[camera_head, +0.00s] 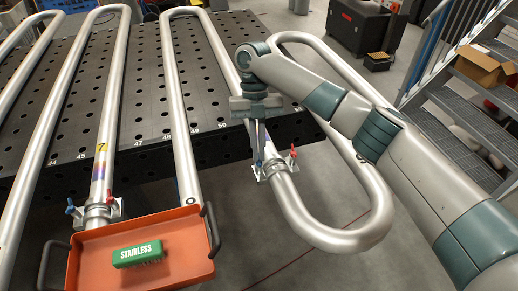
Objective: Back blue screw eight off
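Silver serpentine pipes run over a black perforated table. A clamp (274,168) sits round the pipe right of centre, just past the table's front edge. It has a red screw handle (293,154) on its right and a blue screw (257,168) on its left. My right gripper (258,156) points down, with its fingertips at the blue screw. The fingers look close together; whether they grip the screw I cannot tell. No number eight is readable; my wrist covers part of that pipe. The pipe on the left marked 7 has another clamp (101,211) with blue and red screws. My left gripper is not in view.
An orange tray (188,262) with dark handles holds a green brush (138,254) marked STAINLESS, in front at the left. The pipe's U-bend (340,242) overhangs the floor by my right arm. Metal stairs (470,130) with a cardboard box stand at the right.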

